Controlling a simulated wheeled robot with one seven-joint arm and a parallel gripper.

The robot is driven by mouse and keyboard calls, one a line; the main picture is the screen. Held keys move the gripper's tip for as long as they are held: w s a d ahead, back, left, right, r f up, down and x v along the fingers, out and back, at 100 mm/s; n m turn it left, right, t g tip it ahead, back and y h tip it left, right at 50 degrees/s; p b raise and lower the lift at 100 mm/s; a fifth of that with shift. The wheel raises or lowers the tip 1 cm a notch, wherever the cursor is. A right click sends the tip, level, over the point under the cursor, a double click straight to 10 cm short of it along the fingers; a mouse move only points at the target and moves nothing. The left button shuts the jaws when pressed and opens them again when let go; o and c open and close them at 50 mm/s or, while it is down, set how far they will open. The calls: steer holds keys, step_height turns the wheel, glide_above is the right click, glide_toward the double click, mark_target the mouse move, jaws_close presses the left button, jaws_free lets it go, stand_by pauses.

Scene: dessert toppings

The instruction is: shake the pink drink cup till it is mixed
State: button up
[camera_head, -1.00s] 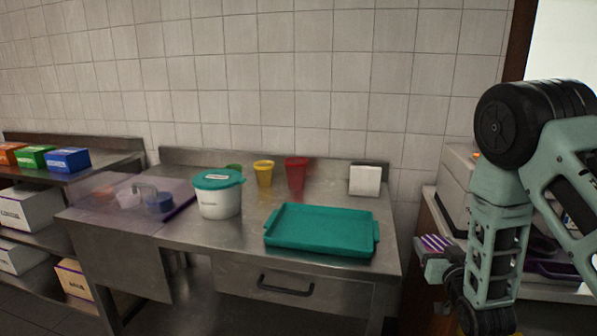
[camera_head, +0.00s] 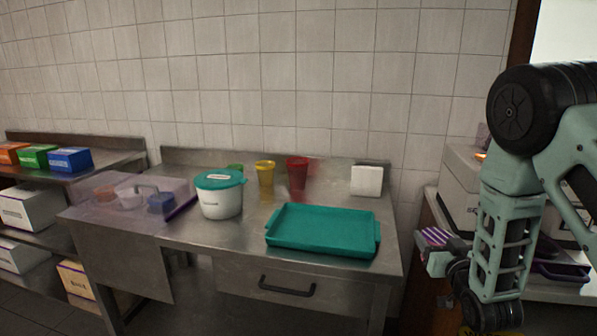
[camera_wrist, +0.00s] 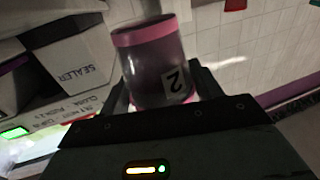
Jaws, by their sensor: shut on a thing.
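The pink drink cup (camera_wrist: 150,52) shows in the wrist view, with a pink rim, a dark purple-grey body and a label reading "2". It sits between the fingers of my gripper (camera_wrist: 163,86), which is shut on it. The cup is tilted in that view. Whether its contents are mixed cannot be told. In the head view my arm is at the right edge, and the cup and the fingertips cannot be made out there.
A steel table holds a teal tray (camera_head: 322,232), a white tub with a teal lid (camera_head: 220,197), a yellow cup (camera_head: 265,172), a red cup (camera_head: 297,172) and a clear bin (camera_head: 120,195). A sealer machine (camera_wrist: 70,60) is close on the left in the wrist view.

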mark_target(438, 236)
step_height(438, 236, up, 4)
steer(key=shift+s+f, duration=0.1)
step_height(438, 236, down, 7)
steer(key=shift+r, duration=0.25)
stand_by(0.4)
